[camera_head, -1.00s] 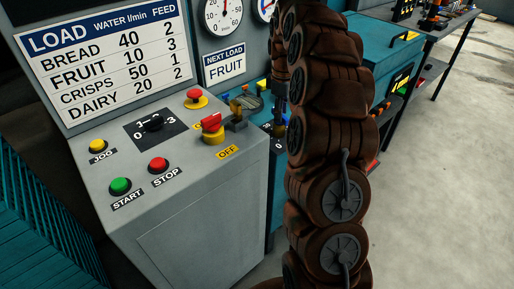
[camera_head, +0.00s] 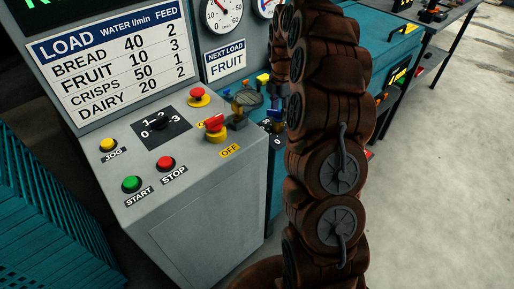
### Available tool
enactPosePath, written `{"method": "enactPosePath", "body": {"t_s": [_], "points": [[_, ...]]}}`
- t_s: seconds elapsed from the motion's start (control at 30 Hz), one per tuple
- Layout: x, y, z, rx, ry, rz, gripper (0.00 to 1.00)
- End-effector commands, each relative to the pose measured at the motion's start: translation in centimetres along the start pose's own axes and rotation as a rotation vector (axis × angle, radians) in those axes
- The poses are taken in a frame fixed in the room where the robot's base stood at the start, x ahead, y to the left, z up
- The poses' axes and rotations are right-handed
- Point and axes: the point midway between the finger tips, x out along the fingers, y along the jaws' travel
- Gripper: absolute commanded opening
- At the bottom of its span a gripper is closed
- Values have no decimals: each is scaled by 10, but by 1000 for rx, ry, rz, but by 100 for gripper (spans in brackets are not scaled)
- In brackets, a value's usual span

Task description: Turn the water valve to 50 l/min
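The water valve cannot be made out for sure. A dark numbered scale (camera_head: 277,142) with a blue part above it sits just left of my brown arm, mostly hidden by it. A white round gauge (camera_head: 222,12) is above on the teal panel, cut by the top edge; its units are too small to read.
The grey console carries a load chart (camera_head: 113,67), a black knob (camera_head: 159,123), a red stop button (camera_head: 165,163), a green start button (camera_head: 131,184) and a red-topped switch (camera_head: 215,124) by an OFF label. A sign (camera_head: 226,62) reads NEXT LOAD FRUIT. Open floor (camera_head: 440,180) lies right.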

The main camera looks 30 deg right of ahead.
Motion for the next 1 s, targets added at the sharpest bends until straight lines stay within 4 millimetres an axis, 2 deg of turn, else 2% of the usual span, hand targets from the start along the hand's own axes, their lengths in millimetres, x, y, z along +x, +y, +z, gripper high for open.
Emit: {"method": "enactPosePath", "body": {"t_s": [0.23, 0.6, 0.93, 1.0], "points": [[-5, 0, 0, -186, -1, 1, 43], [-48, 2, 0, -185, -3, 5, 43], [-78, 2, 0, -182, -4, 6, 43], [-81, -1, -4, -172, 0, 4, 43]]}}
